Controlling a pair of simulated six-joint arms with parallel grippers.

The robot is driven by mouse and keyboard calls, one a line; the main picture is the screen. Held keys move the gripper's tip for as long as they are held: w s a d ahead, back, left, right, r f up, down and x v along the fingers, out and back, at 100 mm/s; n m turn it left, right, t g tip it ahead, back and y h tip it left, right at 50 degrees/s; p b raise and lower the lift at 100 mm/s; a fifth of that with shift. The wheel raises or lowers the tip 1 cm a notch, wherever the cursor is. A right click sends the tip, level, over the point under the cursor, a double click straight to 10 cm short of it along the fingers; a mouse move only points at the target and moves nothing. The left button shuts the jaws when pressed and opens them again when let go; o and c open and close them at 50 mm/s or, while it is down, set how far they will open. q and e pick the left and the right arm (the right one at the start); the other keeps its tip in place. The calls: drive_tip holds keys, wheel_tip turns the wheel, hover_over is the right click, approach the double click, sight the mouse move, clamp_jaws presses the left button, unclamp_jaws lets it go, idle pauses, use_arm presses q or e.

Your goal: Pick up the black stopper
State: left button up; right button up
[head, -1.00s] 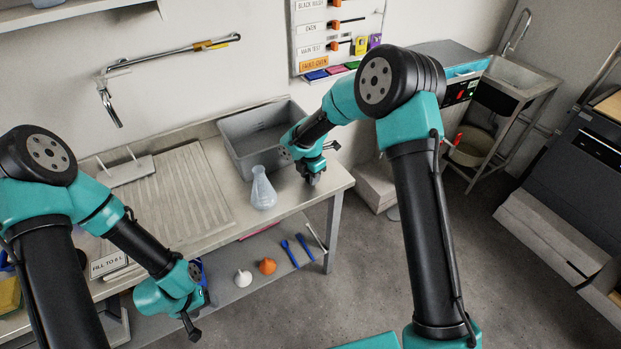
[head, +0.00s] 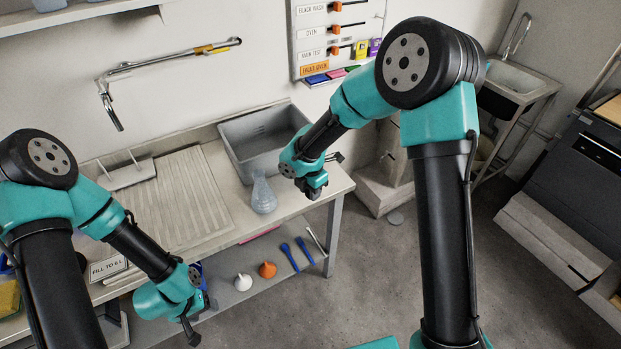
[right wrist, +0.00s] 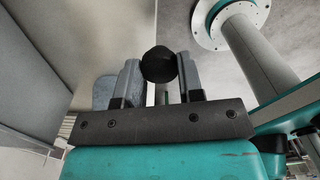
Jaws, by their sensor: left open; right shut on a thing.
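The black stopper (right wrist: 159,64) is a small dark rounded piece held between the two finger ends of my right gripper (right wrist: 160,78) in the right wrist view. In the head view my right gripper (head: 313,190) hangs over the right end of the bench, just right of the flask, and the stopper is too small to make out there. A clear conical flask (head: 263,195) stands upright on the bench. My left gripper (head: 191,332) is low at the left, in front of the bench, and empty; its fingers show only small and dark.
A grey basin (head: 262,140) is set at the back of the bench, behind the flask. A ribbed draining area (head: 180,200) lies left of it. A white funnel (head: 243,282), an orange one (head: 267,269) and blue tools (head: 290,256) lie on the lower shelf.

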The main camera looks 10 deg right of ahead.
drive_tip(key=s+a, duration=0.1)
drive_tip(key=s, duration=0.6)
drive_tip(key=shift+s+a+r, duration=0.2)
drive_tip(key=shift+a+r, duration=0.15)
drive_tip(key=shift+a, duration=0.05)
